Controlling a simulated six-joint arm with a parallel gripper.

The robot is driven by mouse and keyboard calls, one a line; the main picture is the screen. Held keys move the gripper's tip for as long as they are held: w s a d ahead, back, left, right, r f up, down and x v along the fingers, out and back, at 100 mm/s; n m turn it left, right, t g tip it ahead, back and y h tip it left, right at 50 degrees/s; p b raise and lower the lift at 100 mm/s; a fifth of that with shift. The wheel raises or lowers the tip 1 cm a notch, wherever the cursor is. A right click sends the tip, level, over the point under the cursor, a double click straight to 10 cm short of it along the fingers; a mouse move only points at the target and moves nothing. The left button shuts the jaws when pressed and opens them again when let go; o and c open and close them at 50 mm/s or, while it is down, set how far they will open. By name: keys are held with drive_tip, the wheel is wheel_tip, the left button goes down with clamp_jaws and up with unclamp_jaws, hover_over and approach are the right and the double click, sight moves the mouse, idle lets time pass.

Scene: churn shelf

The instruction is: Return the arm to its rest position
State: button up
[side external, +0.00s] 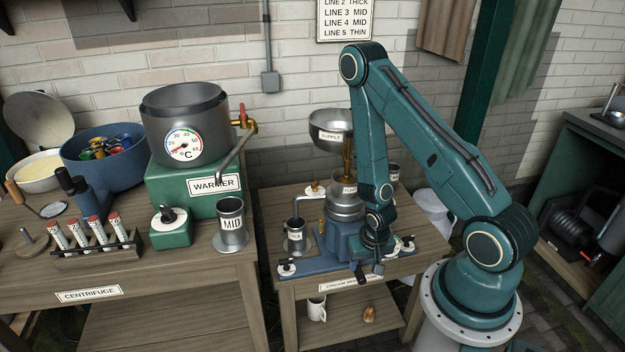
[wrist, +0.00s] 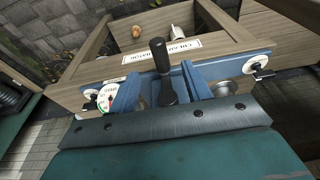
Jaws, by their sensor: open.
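My arm reaches down over the front of the cream separator (side external: 345,238), a blue-based machine on the small wooden table. My gripper (side external: 374,266) is low at the machine's front right, pointing down. In the wrist view its two blue fingers stand apart, and my gripper (wrist: 160,88) is open. A black crank handle (wrist: 159,56) shows between and beyond the fingers. I cannot tell whether they touch it. A supply bowl (side external: 332,126) sits above the separator, close to my forearm.
A warmer (side external: 187,190) with a dial pot, a MID cup (side external: 232,222) and a tube rack (side external: 92,243) stand on the left bench. A small cup (side external: 294,237) is left of the separator. A mug (side external: 316,308) is on the lower shelf. A milk can (side external: 432,212) stands behind my arm.

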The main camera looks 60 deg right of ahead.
drive_tip(key=shift+w+r, duration=0.35)
drive_tip(key=shift+r, duration=0.1)
drive_tip(key=w+a+r+n+t, duration=0.1)
drive_tip(key=w+a+r+n, duration=0.15)
drive_tip(key=r, duration=0.95)
drive_tip(key=w+a+r+n+t, duration=0.1)
drive_tip(key=w+a+r+n, duration=0.15)
drive_tip(key=r, duration=0.85)
drive_tip(key=s+a+r+n+t+y, duration=0.1)
drive_tip(key=s+a+r+n, duration=0.1)
drive_tip(key=s+a+r, duration=0.2)
drive_tip(key=s+a+r+n, duration=0.2)
drive_tip(key=s+a+r, duration=0.2)
drive_tip(key=s+r, duration=0.4)
wheel_tip(320, 180, up, 5)
drive_tip(key=shift+s+f+t+y, duration=0.15)
drive_tip(key=shift+s+t+y, duration=0.05)
drive_tip(key=shift+t+y, duration=0.2)
drive_tip(key=shift+w, duration=0.15)
